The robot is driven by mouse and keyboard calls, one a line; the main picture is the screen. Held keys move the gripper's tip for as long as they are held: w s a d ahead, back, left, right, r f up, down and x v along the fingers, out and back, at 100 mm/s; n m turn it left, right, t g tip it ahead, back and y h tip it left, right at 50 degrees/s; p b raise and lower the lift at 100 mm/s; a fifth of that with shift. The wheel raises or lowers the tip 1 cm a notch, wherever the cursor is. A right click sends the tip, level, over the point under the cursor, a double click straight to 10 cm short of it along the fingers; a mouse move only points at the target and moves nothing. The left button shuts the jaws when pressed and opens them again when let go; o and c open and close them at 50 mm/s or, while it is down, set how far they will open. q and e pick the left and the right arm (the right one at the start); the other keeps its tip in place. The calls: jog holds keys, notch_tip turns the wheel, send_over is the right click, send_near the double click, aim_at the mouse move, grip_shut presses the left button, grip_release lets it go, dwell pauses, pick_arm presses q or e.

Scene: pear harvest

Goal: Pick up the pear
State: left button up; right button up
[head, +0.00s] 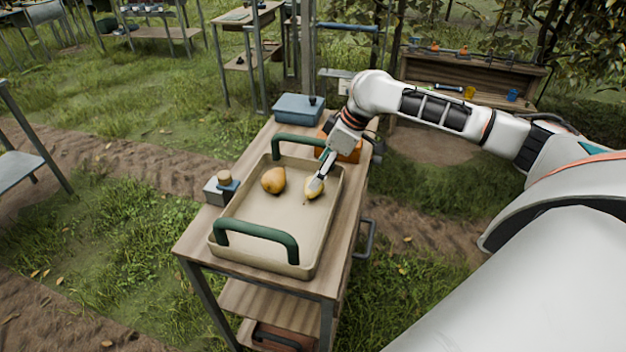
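Two pears are in the beige tray (265,226) with green handles. An orange-brown pear (273,181) lies left of the tray's middle. A smaller yellow pear (313,192) lies near the tray's right wall, its stem toward the front. My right gripper (316,182) reaches down from behind, with its fingertips at the yellow pear and hiding part of it. I cannot tell whether the fingers are closed on it or only beside it. My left gripper is not in view.
The tray stands on a wooden cart (305,281). A blue-grey box (298,108) is at the cart's back, an orange object (348,153) behind the tray's right corner, and a small grey box (218,191) at its left. A wooden bench (490,75) stands behind.

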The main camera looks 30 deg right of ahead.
jog(key=shift+d+f, duration=0.2)
jog(key=shift+f, duration=0.05)
jog(key=shift+x, duration=1.05)
jog(key=shift+w+a+f, duration=0.1)
jog(key=shift+a+f, duration=0.15)
jog(key=shift+f, duration=0.15)
jog(key=x, duration=0.4)
jog(key=shift+f+b, duration=0.25)
jog(key=shift+b, duration=0.15)
jog(key=shift+r, duration=0.1)
jog(key=c, duration=1.2)
